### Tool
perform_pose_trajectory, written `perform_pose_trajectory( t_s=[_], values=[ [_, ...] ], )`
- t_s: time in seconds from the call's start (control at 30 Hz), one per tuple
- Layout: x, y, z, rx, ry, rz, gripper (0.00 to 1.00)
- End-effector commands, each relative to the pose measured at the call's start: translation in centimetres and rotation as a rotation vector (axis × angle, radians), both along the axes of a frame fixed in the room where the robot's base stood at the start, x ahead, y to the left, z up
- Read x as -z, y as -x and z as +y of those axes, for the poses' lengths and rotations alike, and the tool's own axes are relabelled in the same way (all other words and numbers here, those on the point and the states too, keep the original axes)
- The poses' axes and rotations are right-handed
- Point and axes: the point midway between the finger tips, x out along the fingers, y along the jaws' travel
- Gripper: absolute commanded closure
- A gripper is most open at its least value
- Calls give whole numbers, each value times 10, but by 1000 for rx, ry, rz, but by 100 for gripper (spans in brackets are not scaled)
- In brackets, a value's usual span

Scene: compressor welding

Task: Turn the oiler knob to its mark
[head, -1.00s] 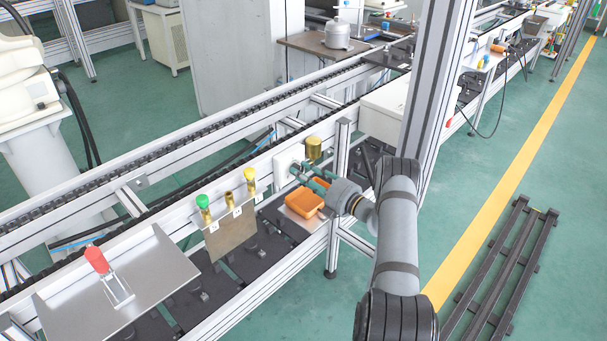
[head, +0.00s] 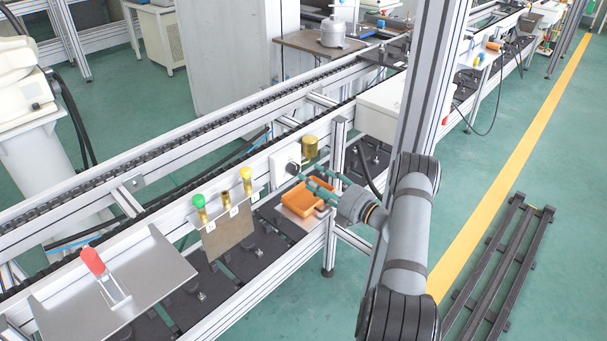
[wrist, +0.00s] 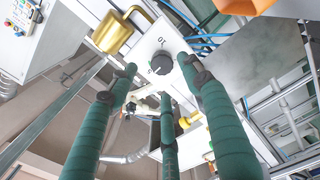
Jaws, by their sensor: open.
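The oiler knob is a dark round knob (wrist: 160,63) on a white plate (wrist: 146,44), with small dark marks on the plate near it. In the head view the knob (head: 293,168) shows on its plate on the front rail. A brass oiler cup (wrist: 112,34) stands beside the plate. My gripper (wrist: 159,75) has three green fingers, spread apart and empty, and points at the plate. The knob shows between the fingertips with none visibly closed on it. In the head view my gripper (head: 316,182) is just right of the knob. The knob's exact pointer direction is too small to tell.
An orange bin (head: 300,202) sits on a shelf just below my fingers. A panel (head: 228,232) with green-topped and yellow-topped brass fittings is to the left. An upright post (head: 337,160) and a white box (head: 385,108) are close by on the right.

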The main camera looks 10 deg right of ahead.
Motion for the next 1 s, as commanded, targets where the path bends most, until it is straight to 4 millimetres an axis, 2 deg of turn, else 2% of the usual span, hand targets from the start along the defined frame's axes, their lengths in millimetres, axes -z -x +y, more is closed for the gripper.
perform_pose_trajectory(
  t_s=[0.1, 0.3, 0.47, 0.77, 0.87, 1.0],
  values=[
    [0, 21, -16, 4, -2, 3, 51],
    [-1, 45, -32, 2, -1, 0, 51],
    [-1, 53, -37, 0, -1, -2, 51],
    [0, 54, -37, 0, -1, -2, 51],
    [12, 53, -32, -8, -1, -1, 51],
    [48, 50, -22, -22, 7, -12, 51]
  ],
)
